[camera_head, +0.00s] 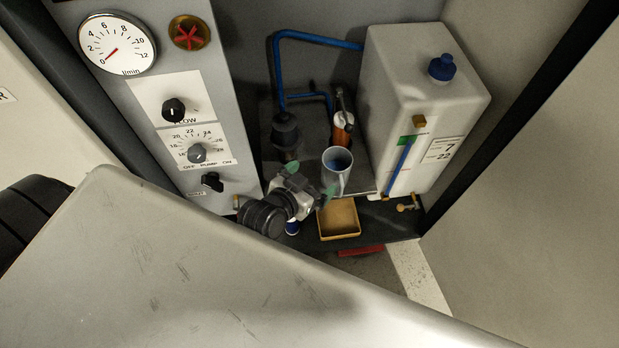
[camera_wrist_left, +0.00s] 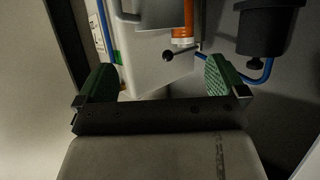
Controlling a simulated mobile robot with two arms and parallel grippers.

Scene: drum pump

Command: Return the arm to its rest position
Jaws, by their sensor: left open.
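My left gripper (camera_head: 310,182) is near the middle of the head view, its two green-padded fingers spread apart. Nothing shows between the fingers, in the head view or in the left wrist view (camera_wrist_left: 163,85). It is in front of the pump equipment, beside a grey cup (camera_head: 338,180) with a blue inside; I cannot tell whether they touch. Most of my left arm is hidden behind a large pale surface in the foreground. My right gripper is not in view.
A white tank (camera_head: 400,110) with a blue cap (camera_head: 442,67) stands at right. A panel with a gauge (camera_head: 117,43) and knobs (camera_head: 173,110) stands at left. Blue piping (camera_head: 278,70) and an orange cylinder (camera_head: 342,128) are behind the gripper; a yellow tray (camera_head: 339,233) is below the cup.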

